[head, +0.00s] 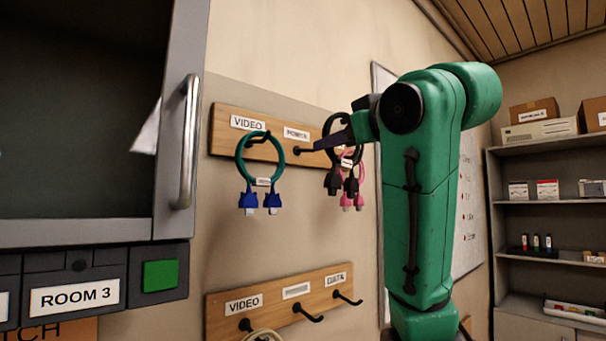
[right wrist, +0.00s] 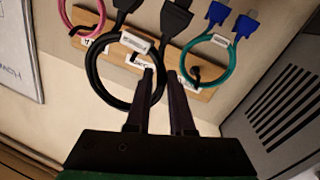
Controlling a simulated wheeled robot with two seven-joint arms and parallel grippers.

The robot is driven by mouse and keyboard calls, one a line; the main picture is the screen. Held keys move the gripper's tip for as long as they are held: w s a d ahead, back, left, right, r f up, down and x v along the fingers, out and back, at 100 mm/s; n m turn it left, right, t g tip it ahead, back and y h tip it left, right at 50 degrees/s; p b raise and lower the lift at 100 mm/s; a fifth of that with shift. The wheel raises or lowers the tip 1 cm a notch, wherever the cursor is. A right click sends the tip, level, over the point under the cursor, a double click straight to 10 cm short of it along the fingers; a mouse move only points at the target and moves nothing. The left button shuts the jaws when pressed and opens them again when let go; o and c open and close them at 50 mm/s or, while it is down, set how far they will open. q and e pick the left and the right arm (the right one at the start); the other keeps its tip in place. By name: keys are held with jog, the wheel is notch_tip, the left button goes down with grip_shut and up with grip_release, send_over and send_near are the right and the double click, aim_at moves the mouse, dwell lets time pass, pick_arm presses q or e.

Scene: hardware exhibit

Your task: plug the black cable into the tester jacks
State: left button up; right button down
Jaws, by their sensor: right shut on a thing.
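The black cable (head: 351,184) is a loop with dark plugs hanging down, at the upper hook board. My right gripper (head: 329,142) reaches in from the right and is shut on the loop. In the right wrist view the two fingers (right wrist: 161,78) stand either side of the loop's edge, and the black cable (right wrist: 86,62) shows with its plugs at the top. I cannot tell whether the loop still rests on its hook. The tester jacks cannot be made out. My left gripper is not in view.
A teal cable (head: 239,158) with blue plugs hangs to the left, and a pink cable (head: 359,199) hangs behind the black one. A lower hook board (head: 268,301) is below. A grey cabinet with a handle (head: 189,140) stands at left, above a ROOM 3 label (head: 75,298).

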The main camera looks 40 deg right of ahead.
jog(key=p+x, duration=0.2)
jog(key=x, duration=0.4)
jog(key=p+x, duration=0.3)
jog(key=x, duration=0.3)
jog(key=shift+d+r, duration=0.1)
jog(key=shift+r, duration=0.1)
notch_tip(320, 180, down, 4)
jog(key=shift+r, duration=0.15)
jog(key=c, duration=1)
grip_release()
jog(key=shift+o, duration=1.1)
jog(key=shift+w, duration=0.2)
